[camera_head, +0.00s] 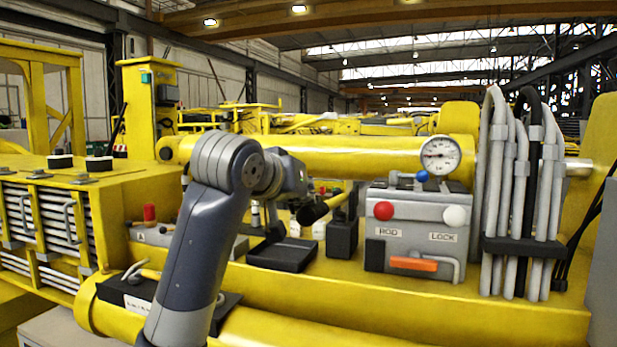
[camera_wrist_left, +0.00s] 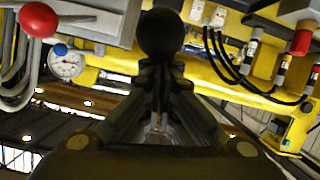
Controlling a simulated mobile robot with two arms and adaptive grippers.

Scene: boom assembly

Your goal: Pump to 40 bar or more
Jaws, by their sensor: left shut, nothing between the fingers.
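The pressure gauge (camera_head: 440,155) has a white dial on the yellow boom; its needle points roughly left and its numbers are too small to read. It also shows, inverted, in the left wrist view (camera_wrist_left: 67,63). A black pump handle (camera_head: 316,210) slants above the deck, left of the grey valve box (camera_head: 414,240). My left gripper (camera_head: 274,228) is dark and partly hidden by my wrist. In the left wrist view its fingers (camera_wrist_left: 158,82) are shut and empty, with a round black knob (camera_wrist_left: 160,35) just beyond the tips; contact is unclear. My right gripper is not in view.
The valve box carries a red knob (camera_head: 383,211), a white knob (camera_head: 454,216) and an orange handle (camera_head: 413,264). Grey and black hoses (camera_head: 520,200) stand at the right. A black tray (camera_head: 282,255) lies on the deck, and a red-capped part (camera_head: 150,213) stands left of my arm.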

